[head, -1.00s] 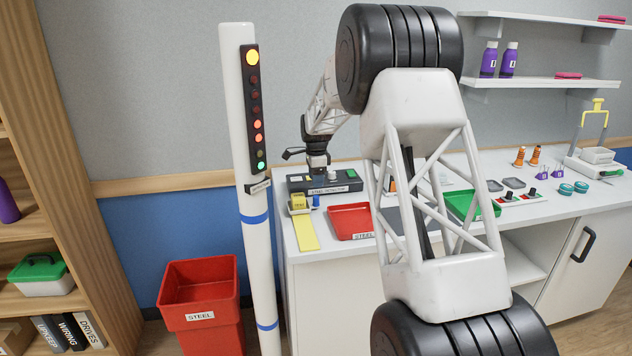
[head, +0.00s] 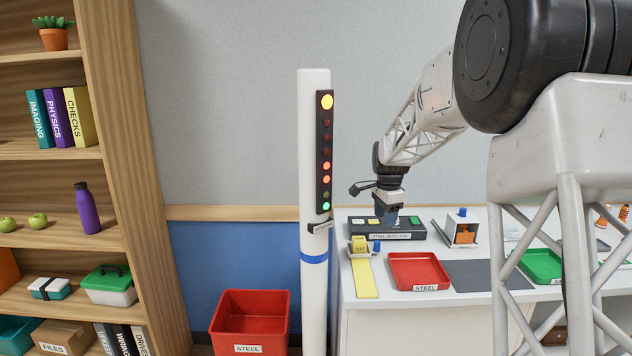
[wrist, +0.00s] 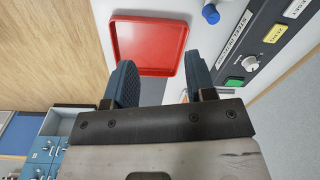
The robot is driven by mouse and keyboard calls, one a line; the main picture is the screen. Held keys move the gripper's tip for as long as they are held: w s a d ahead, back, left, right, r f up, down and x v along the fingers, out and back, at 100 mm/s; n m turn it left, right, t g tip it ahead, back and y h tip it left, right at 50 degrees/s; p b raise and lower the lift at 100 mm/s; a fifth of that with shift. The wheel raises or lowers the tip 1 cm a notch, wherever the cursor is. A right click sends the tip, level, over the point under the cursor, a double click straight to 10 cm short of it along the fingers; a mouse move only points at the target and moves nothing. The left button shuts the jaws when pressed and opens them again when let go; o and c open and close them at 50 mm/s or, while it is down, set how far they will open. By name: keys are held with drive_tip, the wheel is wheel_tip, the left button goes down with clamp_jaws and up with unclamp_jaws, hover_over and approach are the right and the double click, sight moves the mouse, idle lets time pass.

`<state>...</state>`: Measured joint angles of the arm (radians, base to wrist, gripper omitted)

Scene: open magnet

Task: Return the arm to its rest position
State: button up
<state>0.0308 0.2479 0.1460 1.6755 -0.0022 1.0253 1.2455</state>
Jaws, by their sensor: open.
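My gripper (head: 388,214) is at the dark steel detector (head: 404,236) on the bench in the head view; whether it touches the detector cannot be told there. In the wrist view its two blue fingers (wrist: 160,66) are apart with nothing between them. Beyond the fingertips lie the red tray (wrist: 148,42) and, to the right, the detector panel (wrist: 232,52) with its green button. My arm reaches in from the right and its large links cover part of the bench.
A white post (head: 313,170) with a lamp strip stands left of the arm. A red STEEL bin (head: 250,325) is on the floor. The bench holds a red STEEL tray (head: 418,271), a green tray (head: 541,265) and a small stand (head: 462,232). A shelf (head: 110,190) fills the left side.

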drive_tip(key=s+a+r+n+t, duration=0.1)
drive_tip(key=s+r+n, duration=0.3)
drive_tip(key=s, duration=1)
drive_tip(key=s+r+n, duration=0.3)
drive_tip(key=s+r, duration=0.1)
drive_tip(key=s, duration=1)
drive_tip(key=s+f+n, duration=0.2)
drive_tip(key=s+n, duration=0.1)
drive_tip(key=s, duration=1)
drive_tip(key=s+a+f+n+t, duration=0.1)
drive_tip(key=s+f+n, duration=0.2)
drive_tip(key=s, duration=1)
drive_tip(key=shift+f+n, duration=0.15)
drive_tip(key=shift+n, duration=0.55)
